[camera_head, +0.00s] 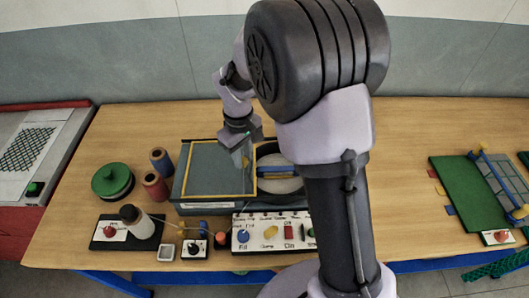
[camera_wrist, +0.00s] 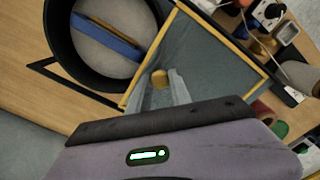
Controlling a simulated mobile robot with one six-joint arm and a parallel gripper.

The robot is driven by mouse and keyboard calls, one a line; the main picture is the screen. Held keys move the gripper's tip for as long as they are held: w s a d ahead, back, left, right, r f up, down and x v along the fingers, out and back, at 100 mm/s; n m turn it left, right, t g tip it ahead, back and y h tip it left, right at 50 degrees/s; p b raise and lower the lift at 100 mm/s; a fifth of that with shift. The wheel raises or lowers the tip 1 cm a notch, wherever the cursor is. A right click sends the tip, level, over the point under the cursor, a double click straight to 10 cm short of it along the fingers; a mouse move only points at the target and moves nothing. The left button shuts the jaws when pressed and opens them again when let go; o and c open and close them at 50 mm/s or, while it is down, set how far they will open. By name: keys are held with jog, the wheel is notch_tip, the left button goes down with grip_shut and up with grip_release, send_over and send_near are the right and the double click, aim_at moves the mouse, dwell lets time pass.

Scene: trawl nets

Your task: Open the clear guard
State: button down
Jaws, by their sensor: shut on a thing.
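The clear guard (camera_head: 217,194) is a see-through panel edged in yellow on the grey machine box (camera_head: 203,207), left of centre on the table. It also shows in the wrist view (camera_wrist: 213,55). A small yellow knob (camera_wrist: 160,78) stands near one yellow edge. My gripper (camera_head: 243,158) reaches down to the guard's right side. In the wrist view its fingers (camera_wrist: 170,88) are shut on the yellow knob. Right of the guard is a round black drum (camera_wrist: 62,62) with a blue bar (camera_wrist: 107,37) across its pale inside; it shows uncovered. My arm hides part of the drum in the head view.
A control panel (camera_head: 268,217) with knobs and switches stands in front of the box. A green board (camera_head: 462,195) lies far right. The table behind the box is clear.

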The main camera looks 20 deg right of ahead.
jog(key=shift+w+a, duration=0.15)
jog(key=shift+a, duration=0.35)
jog(key=shift+w+a, duration=0.15)
jog(key=shift+a, duration=0.35)
jog(key=c, duration=1.2)
grip_release()
jog(key=shift+o, duration=0.2)
notch_tip(320, 180, up, 18)
jog(key=p, duration=0.6)
jog(key=shift+f, duration=0.25)
